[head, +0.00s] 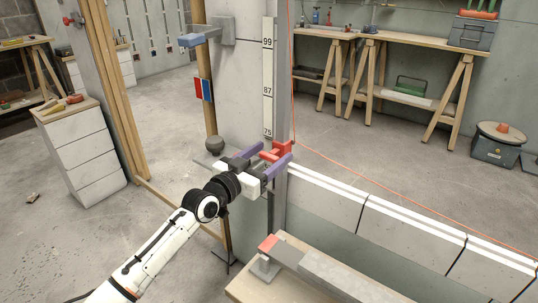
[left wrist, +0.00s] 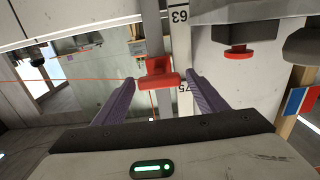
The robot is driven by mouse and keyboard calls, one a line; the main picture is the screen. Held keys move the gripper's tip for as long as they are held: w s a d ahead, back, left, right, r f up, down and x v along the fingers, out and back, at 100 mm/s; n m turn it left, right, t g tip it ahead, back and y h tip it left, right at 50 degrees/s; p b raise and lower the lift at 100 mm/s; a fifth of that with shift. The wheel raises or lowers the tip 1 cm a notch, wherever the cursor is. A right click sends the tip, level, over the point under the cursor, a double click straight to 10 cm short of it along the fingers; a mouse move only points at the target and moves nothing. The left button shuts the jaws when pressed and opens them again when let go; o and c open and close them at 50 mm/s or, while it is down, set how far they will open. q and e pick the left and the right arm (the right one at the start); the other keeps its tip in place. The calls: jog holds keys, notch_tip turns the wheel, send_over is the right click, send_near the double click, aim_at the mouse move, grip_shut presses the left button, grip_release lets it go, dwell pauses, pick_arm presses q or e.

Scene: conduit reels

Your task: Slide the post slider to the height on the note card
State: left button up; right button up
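The red post slider (head: 272,153) sits on the grey upright post (head: 282,60), just below the 75 mark on the white scale (head: 268,70). My left gripper (head: 264,158) has its purple fingers on either side of the slider. In the left wrist view, which is upside down, the slider (left wrist: 158,75) lies between the fingertips (left wrist: 162,78), with what look like narrow gaps. It is between the 63 and 75 marks, nearer 75. The gripper looks open. I cannot make out a note card with a readable height. My right gripper is not in view.
A blue-ended bracket (head: 198,38) juts from the wall above left. A low block wall (head: 400,228) runs right of the post. A grey beam with a red end (head: 318,268) lies in front. Workbenches (head: 400,42) stand at the back; the floor between is mostly clear.

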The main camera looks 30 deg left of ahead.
pick_arm(q)
jog(key=shift+s, duration=0.35)
jog(key=s+a+p, duration=0.1)
jog(key=s+p, duration=0.1)
jog(key=s, duration=0.7)
jog(key=shift+s+a, duration=0.25)
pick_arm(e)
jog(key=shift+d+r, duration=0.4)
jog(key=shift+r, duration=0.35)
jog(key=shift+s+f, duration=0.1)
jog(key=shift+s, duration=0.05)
